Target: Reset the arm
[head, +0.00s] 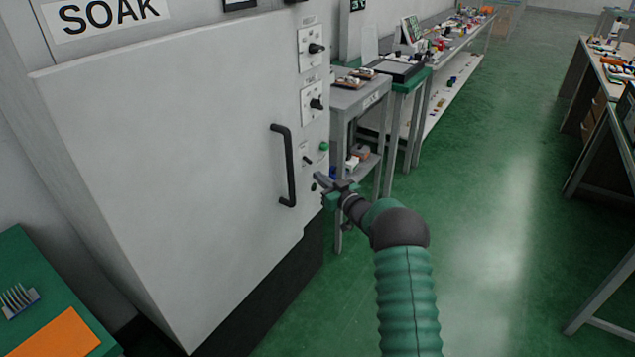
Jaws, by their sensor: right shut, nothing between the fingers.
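My right gripper (324,183) is shut and empty. It is at the lower right edge of the white cabinet's front, just below a small toggle lever (309,160) and a green button (324,146). I cannot tell whether it touches the panel. Two more switch plates with dark knobs, an upper one (314,48) and a lower one (314,104), sit above on the same strip. My left gripper is not in view.
The white cabinet (170,150) marked SOAK has a black vertical handle (288,165) left of my gripper. A grey cart (345,100) and a green-topped table (408,82) stand behind. A green bench (40,270) is at lower left. The green floor (490,200) to the right is clear.

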